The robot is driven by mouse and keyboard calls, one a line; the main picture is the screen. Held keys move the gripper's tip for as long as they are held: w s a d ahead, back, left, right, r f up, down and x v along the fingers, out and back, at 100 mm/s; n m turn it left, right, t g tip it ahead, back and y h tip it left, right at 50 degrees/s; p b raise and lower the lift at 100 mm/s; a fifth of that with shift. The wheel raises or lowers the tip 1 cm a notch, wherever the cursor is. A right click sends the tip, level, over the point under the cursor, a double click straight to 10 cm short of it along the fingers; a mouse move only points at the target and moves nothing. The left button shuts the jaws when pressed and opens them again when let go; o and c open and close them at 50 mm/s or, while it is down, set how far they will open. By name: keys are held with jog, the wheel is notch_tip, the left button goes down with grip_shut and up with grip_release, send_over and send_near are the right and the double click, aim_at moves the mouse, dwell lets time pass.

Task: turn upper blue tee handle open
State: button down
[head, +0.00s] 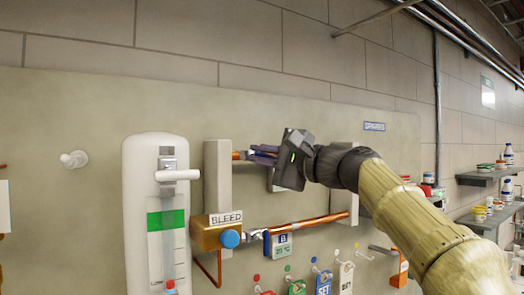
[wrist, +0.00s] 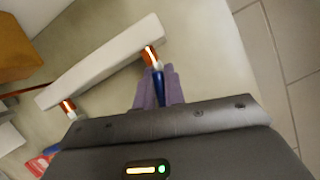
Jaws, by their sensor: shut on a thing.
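The upper blue tee handle (wrist: 158,86) shows in the wrist view as a narrow blue piece between the two purple fingers of my gripper (wrist: 159,92). My gripper is shut on it. In the head view my gripper (head: 263,153) reaches in from the right at the upper copper pipe (head: 238,155). There the fingers and the gripper body hide most of the handle and its valve, so its angle is hard to tell. In the wrist view a copper pipe end (wrist: 151,56) shows just beyond the handle.
Below are a lower copper pipe (head: 313,226), a brass BLEED box (head: 210,237) with a blue knob (head: 229,239), and several hanging tags (head: 323,283). A white unit (head: 141,220) with a projecting handle stands left. Shelves (head: 482,176) with containers are at right.

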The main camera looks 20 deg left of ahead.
jog(key=shift+f+n+g+h+p, duration=0.15)
jog(key=shift+n+h+p, duration=0.1)
jog(key=shift+n, duration=0.55)
jog(key=shift+f+n+g+h+p, duration=0.15)
jog(key=shift+n+h+p, duration=0.1)
jog(key=shift+n, duration=0.55)
jog(key=c, duration=1.5)
grip_release()
jog(key=b+v, duration=0.6)
jog(key=v, duration=1.1)
jog(key=shift+s+d+r+b, duration=0.1)
jog(key=shift+d+r+b, duration=0.1)
jog(key=shift+b, duration=0.1)
